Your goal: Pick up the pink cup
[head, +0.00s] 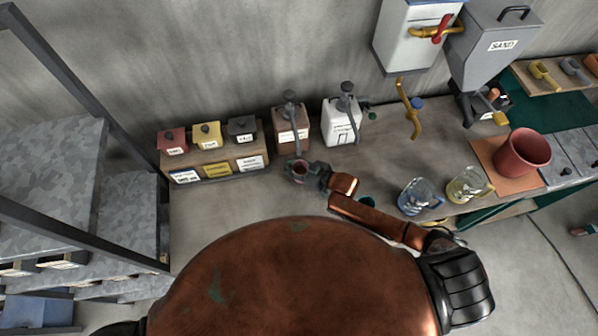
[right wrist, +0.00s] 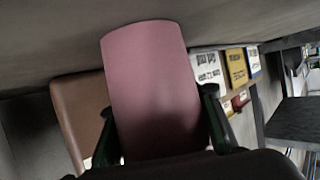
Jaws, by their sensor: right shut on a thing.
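The pink cup (head: 300,171) is at my right gripper (head: 309,173), in front of the brown dispenser, its open rim facing up in the head view. In the right wrist view the pink cup (right wrist: 155,85) fills the middle, between the two dark fingers of my right gripper (right wrist: 162,135). The fingers lie against its sides, so the gripper is shut on it. I cannot tell whether the cup touches the counter. My left gripper is not in view.
The brown pump dispenser (head: 291,127) stands just behind the cup, with a white one (head: 342,122) to its right. A rack of small boxes (head: 213,160) is on the left. Glass pitchers (head: 416,196) and a red pot (head: 522,153) stand on the right.

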